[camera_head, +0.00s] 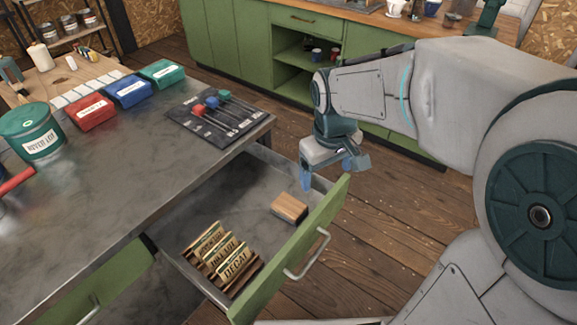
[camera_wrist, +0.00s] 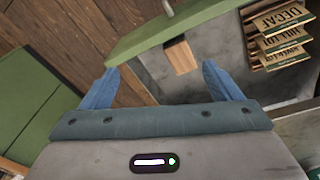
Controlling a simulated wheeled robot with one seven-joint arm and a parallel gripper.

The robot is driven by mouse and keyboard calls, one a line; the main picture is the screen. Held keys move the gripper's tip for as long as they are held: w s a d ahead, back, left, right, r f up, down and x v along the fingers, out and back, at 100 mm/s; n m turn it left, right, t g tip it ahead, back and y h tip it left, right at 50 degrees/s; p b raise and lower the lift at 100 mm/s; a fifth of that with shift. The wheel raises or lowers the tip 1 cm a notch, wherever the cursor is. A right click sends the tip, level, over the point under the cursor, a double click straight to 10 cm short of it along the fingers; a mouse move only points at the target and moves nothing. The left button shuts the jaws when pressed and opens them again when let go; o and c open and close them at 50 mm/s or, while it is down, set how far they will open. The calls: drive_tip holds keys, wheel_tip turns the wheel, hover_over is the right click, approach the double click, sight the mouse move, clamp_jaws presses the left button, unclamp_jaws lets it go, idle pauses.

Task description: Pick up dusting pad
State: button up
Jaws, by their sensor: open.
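The dusting pad (camera_head: 289,207) looks like a small block with a wooden top and a greyish lower side. It lies on the floor of the open drawer (camera_head: 232,204), close to the drawer's green front. In the wrist view the pad (camera_wrist: 181,57) shows beyond my fingers, between them and right of the middle. My gripper (camera_head: 328,176) is open and empty, above the drawer's far right corner. Its two blue fingers (camera_wrist: 160,75) are spread apart and do not touch the pad.
The green drawer front (camera_head: 292,253) has a metal handle (camera_head: 309,258). The steel worktop (camera_head: 110,185) overhangs the drawer's back. The drawer's middle is bare.

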sight(289, 204)
drive_tip(key=w+a+f+n+g+b, duration=0.1)
drive_tip(key=w+a+f+n+b, duration=0.2)
drive_tip(key=w+a+f+n, duration=0.35)
drive_tip(key=shift+m, duration=0.95)
drive_tip(key=f, duration=0.5)
drive_tip(key=f+b, duration=0.1)
drive_tip(key=f, duration=0.5)
drive_tip(key=w+a+f, duration=0.1)
drive_tip(key=f, duration=0.4)
drive_tip(key=shift+a+f+b, duration=0.1)
drive_tip(key=shift+f+b, duration=0.05)
drive_tip(key=shift+b, duration=0.25)
drive_tip(key=c, duration=1.1)
